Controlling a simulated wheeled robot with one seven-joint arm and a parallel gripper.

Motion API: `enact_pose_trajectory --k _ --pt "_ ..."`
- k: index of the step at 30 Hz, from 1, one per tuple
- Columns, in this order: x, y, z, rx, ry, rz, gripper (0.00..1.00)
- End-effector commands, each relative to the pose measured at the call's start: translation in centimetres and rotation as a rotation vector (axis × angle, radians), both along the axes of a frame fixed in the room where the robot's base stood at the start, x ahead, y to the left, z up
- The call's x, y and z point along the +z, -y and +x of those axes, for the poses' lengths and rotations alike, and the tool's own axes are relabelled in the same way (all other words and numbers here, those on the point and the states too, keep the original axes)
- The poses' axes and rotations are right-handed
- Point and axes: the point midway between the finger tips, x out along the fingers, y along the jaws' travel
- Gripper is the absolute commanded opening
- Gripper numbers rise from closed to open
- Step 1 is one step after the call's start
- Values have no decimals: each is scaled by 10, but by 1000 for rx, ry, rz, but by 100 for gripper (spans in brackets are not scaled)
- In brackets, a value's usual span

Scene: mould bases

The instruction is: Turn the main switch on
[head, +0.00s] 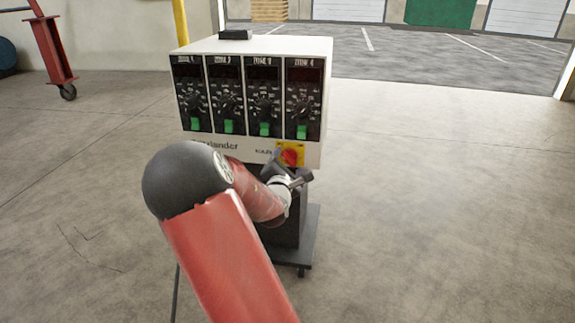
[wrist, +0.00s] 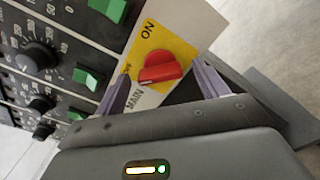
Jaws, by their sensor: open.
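The main switch is a red rotary knob (wrist: 161,68) on a yellow plate (wrist: 150,38) with the word ON at its upper edge in the wrist view. Its raised grip lies roughly level across that picture. In the head view the red knob (head: 290,157) sits at the lower right of the white control box (head: 225,155). My gripper (wrist: 164,68) is open, with one finger on each side of the knob in the wrist view. I cannot tell whether either finger touches it. In the head view my gripper (head: 297,179) is just in front of and below the knob.
The box front has several black panels (head: 265,85) with dials and green switches (head: 265,129). A small black object (head: 235,35) lies on top. The box stands on a dark wheeled base (head: 312,240). A red wheeled frame (head: 48,45) is at far left. The floor at right is clear.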

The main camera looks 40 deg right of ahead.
Motion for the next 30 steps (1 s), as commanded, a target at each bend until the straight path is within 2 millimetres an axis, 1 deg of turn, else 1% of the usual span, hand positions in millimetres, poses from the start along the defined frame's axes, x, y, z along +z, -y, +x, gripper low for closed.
enact_pose_trajectory --k 3,4,14,23,30 --pt "0 0 0 0 0 0 73" --pt "0 0 0 0 0 0 71" --pt "0 0 0 0 0 0 28" --pt "-1 0 -1 -1 26 23 28" --pt "-1 0 -1 -2 129 110 28"
